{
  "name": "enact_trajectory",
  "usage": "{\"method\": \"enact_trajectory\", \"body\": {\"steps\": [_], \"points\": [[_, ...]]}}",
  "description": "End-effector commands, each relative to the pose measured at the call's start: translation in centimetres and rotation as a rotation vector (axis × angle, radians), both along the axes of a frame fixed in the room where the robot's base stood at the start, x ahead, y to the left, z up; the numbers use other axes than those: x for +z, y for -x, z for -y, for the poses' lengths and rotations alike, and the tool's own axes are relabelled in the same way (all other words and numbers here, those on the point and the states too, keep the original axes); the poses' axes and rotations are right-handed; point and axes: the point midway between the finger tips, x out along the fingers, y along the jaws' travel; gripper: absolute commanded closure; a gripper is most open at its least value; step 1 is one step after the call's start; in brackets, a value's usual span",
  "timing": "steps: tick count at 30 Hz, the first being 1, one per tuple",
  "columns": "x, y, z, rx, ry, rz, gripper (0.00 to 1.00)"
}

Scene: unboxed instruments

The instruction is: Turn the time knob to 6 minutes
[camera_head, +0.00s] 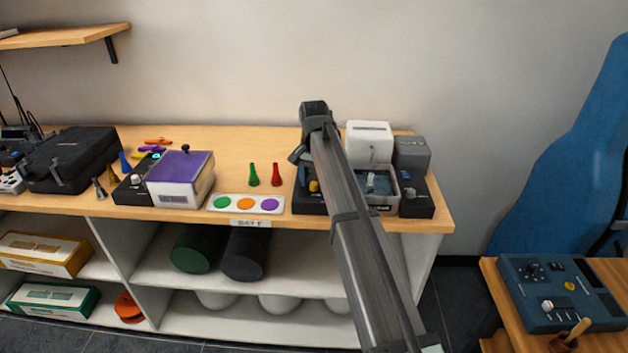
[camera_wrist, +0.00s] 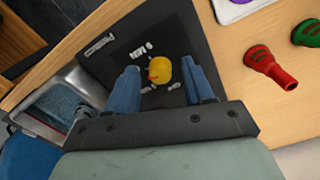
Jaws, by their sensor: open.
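The time knob is a yellow round knob (camera_wrist: 161,70) on a black panel (camera_wrist: 107,57). In the wrist view it has a small red mark on its left side. Small white labels surround it; the one just above it appears upside down and looks like "6 MIN". In the head view the knob (camera_head: 314,186) shows on the black unit (camera_head: 311,204), partly behind my arm. My gripper (camera_wrist: 160,68) is open, with one blue-grey finger on each side of the knob and visible gaps between. Its fingertips are hidden in the head view.
A silver basin-like unit (camera_wrist: 48,106) stands beside the panel in the wrist view. Red (camera_head: 276,175) and green (camera_head: 253,175) cone-shaped pieces stand left of the unit. A white strip with coloured circles (camera_head: 232,211) lies at the bench front. A white device (camera_head: 369,140) stands behind right.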

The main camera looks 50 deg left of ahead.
Motion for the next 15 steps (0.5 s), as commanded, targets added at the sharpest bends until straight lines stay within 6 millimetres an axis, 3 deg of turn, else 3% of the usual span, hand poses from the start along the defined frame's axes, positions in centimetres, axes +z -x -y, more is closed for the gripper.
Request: {"method": "enact_trajectory", "body": {"steps": [8,15], "points": [[0.5,0.0,-0.1,0.0,-0.001,0.0,0.48],[3.9,-0.1,-0.2,0.0,-0.003,0.001,0.48]]}}
